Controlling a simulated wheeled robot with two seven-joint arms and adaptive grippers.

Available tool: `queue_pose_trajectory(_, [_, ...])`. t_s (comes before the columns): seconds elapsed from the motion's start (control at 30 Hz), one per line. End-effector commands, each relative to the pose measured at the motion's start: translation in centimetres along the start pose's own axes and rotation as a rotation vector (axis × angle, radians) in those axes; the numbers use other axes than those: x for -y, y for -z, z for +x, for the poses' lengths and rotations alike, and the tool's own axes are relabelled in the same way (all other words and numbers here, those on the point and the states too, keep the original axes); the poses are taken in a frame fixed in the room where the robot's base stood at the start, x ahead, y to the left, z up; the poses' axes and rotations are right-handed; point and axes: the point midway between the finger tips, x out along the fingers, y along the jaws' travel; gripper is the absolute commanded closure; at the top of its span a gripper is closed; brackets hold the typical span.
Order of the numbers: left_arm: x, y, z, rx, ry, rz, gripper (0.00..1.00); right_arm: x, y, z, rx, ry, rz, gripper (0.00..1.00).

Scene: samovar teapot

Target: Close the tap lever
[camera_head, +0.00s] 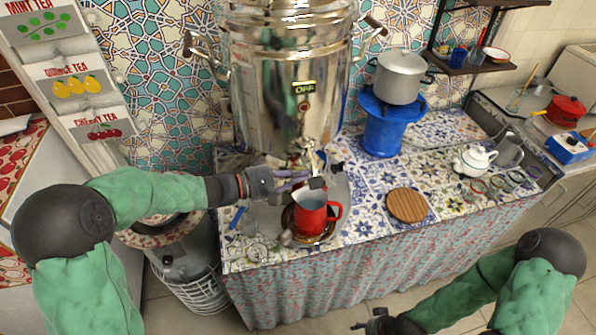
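The silver samovar (290,100) stands at the back of the tiled counter, with an "OFF" label on its front. Its tap lever (311,158) sticks out low on the front, partly covered by my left gripper. My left gripper (327,176) is at the tap, its fingertips apart on either side of the lever; I cannot tell whether they touch it. A red pitcher (312,217) stands just below the tap and the gripper. My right gripper (367,320) is low at the bottom edge, away from the counter; its fingers are too small to judge.
A round wooden board (407,205) lies right of the pitcher. A grey pot (400,77) sits on a blue stand (383,132). A white teapot (472,160) and small glasses stand farther right. A wire basket (196,289) is below my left arm.

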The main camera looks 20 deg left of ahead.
Motion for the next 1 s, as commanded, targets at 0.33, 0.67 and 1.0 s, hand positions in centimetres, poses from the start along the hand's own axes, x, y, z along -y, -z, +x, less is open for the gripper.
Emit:
queue_pose_trajectory(0.33, [-0.5,-2.3,-0.4,0.001,0.052,-0.246,1.00,2.0,-0.2,-5.6,-0.001,0.000,0.000,0.52])
queue_pose_trajectory(0.67, [-0.9,-3.7,-0.7,0.000,0.101,-0.489,1.00,3.6,-0.4,-10.1,0.000,0.000,0.000,0.52])
queue_pose_trajectory(1.0, [-1.3,-4.4,-0.8,0.000,0.116,-0.573,1.00,4.2,-0.5,-11.9,0.000,0.000,0.000,0.52])
